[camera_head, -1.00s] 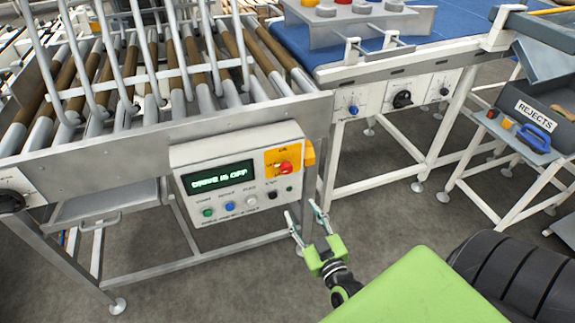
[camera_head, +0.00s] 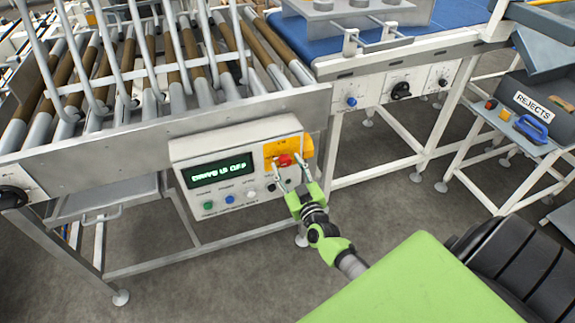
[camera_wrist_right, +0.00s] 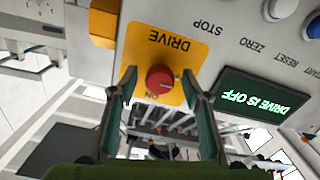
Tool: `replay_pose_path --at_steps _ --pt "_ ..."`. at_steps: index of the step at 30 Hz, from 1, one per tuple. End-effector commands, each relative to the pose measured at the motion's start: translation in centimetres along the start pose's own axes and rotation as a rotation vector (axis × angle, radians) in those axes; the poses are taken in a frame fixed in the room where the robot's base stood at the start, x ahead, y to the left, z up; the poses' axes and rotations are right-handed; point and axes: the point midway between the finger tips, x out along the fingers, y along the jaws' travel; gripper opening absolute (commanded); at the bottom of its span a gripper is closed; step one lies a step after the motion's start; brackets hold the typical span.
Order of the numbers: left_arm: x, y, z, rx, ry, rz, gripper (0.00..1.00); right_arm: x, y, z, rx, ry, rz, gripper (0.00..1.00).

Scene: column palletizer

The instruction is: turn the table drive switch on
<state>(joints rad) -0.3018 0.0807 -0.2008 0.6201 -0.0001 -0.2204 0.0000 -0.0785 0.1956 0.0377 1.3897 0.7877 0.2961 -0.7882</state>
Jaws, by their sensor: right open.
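The drive switch is a red knob (camera_head: 284,160) on a yellow plate at the right end of the white control box (camera_head: 215,150). In the right wrist view the knob (camera_wrist_right: 160,78) sits beside the upside-down word DRIVE. The box's display (camera_head: 218,171) glows green, and in the wrist view (camera_wrist_right: 262,97) it reads DRIVE IS OFF. My right gripper (camera_head: 288,168) is open in front of the knob. In the wrist view its fingers stand to either side of the knob, with gaps between. I cannot tell how far the tips are from the plate. My left gripper is not in view.
Several buttons, including a green one (camera_head: 208,206) and a blue one (camera_head: 233,202), sit under the display. The roller table's metal side (camera_head: 110,140) runs above the box. A blue belt conveyor (camera_head: 450,38) and a REJECTS bin (camera_head: 540,107) stand to the right.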

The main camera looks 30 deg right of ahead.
Motion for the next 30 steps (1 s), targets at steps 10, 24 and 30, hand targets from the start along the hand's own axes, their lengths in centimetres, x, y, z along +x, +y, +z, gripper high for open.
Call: replay_pose_path --at_steps 10,24,30 --pt "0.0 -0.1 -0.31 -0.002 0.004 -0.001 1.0 0.48 0.02 0.02 0.0 -0.001 0.0 0.44" --pt "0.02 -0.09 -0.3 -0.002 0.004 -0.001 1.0 0.45 0.0 0.03 0.016 -0.001 0.0 0.05" --pt "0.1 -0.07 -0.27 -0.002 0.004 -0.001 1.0 0.45 -0.04 0.05 0.089 -0.001 0.0 0.05"
